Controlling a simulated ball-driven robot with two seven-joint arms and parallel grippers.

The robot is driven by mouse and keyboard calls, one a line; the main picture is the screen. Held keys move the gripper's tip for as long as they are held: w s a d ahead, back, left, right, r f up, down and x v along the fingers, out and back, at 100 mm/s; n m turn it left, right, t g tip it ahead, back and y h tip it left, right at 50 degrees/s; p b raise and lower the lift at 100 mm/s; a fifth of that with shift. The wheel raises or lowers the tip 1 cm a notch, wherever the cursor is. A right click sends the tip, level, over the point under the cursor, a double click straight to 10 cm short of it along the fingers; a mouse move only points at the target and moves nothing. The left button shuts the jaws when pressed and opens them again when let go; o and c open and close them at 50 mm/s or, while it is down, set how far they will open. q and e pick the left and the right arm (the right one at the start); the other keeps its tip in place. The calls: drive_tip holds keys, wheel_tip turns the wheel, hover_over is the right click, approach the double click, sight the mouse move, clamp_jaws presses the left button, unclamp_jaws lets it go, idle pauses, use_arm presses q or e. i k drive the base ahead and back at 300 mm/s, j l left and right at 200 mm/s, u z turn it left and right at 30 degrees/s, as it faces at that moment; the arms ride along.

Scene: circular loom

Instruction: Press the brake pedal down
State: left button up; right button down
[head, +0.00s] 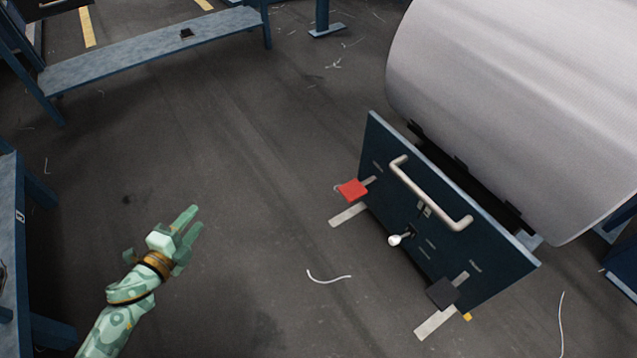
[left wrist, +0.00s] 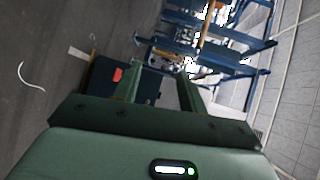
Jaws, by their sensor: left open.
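A red pedal (head: 352,190) sticks out low on the left side of a dark blue upright panel (head: 383,152). A dark grey pedal (head: 442,292) sticks out low on its right side. The panel's labels are too small to read, so I cannot tell by wording which pedal is the brake. Both pedals stand out above pale floor strips. My left gripper (head: 198,216) is open and empty, well to the left of the red pedal and apart from it. My right gripper is not in view.
The panel carries a bent metal handle (head: 428,196) and a small lever with a pale knob (head: 395,240). A large white fabric roll (head: 510,100) lies behind it. A blue bench (head: 150,50) stands at the back left. The floor between gripper and panel is clear except for thread scraps (head: 328,278).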

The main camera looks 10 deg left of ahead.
sight(353, 190)
drive_tip(key=i+j+z, duration=0.35)
drive_tip(key=i+j, duration=0.35)
drive_tip(key=j, duration=0.1)
